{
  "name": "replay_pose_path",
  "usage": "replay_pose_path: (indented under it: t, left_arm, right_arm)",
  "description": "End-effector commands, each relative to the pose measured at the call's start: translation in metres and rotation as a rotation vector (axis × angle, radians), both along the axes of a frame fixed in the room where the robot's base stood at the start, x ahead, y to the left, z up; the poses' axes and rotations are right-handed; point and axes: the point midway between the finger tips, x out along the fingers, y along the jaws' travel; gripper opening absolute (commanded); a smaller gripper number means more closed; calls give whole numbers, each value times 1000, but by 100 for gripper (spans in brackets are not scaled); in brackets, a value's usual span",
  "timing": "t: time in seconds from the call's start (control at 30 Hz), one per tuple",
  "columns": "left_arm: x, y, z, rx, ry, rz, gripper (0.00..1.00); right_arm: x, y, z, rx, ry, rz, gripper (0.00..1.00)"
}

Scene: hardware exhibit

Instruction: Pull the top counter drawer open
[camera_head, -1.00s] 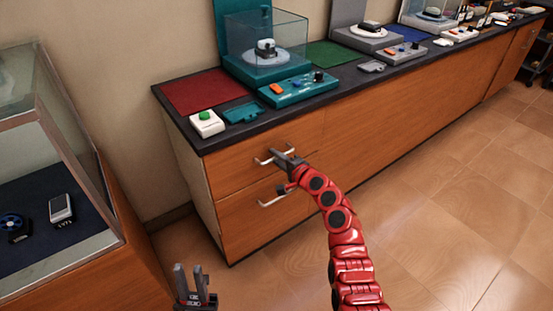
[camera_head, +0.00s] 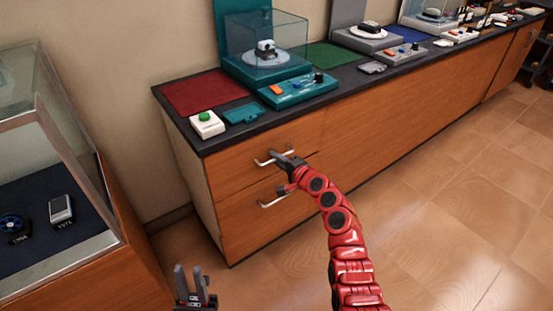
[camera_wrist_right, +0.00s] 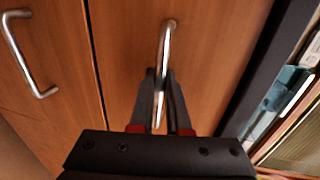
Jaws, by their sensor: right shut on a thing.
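The top counter drawer (camera_head: 232,167) is a wooden front below the dark countertop, with a metal bar handle (camera_head: 262,162). It looks flush with the counter front. My right gripper (camera_head: 277,156) is at this handle. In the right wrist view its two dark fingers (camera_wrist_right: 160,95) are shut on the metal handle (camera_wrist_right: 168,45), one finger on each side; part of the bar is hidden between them. The lower drawer (camera_head: 240,222) has a similar handle (camera_head: 272,199) and is closed. My left gripper (camera_head: 191,282) is low at the bottom of the head view, fingers apart and empty.
A white box with a green button (camera_head: 207,124) and a teal control panel (camera_head: 298,90) stand on the countertop. A glass display case (camera_head: 55,170) stands at the left. The tiled floor (camera_head: 450,200) before the counter is clear.

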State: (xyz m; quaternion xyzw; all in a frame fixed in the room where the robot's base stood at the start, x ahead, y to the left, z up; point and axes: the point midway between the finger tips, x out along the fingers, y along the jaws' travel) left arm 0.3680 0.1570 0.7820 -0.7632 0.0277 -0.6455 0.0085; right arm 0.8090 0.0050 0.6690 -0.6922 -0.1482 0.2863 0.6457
Motion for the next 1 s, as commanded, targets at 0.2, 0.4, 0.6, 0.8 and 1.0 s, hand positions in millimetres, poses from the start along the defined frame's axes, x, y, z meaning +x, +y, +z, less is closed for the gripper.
replay_pose_path:
  t: [0.2,0.4,0.6,0.8,1.0]
  left_arm:
    - [0,0,0,0,0,0,27]
    - [0,0,0,0,0,0,27]
    - [0,0,0,0,0,0,27]
    - [0,0,0,0,0,0,27]
    - [0,0,5,0,0,0,27]
  right_arm:
    - [0,0,-1,-1,1,0,0]
    - [0,0,-1,-1,1,0,0]
    - [0,0,-1,-1,1,0,0]
    - [0,0,-1,-1,1,0,0]
    - [-7,-5,0,-1,3,0,0]
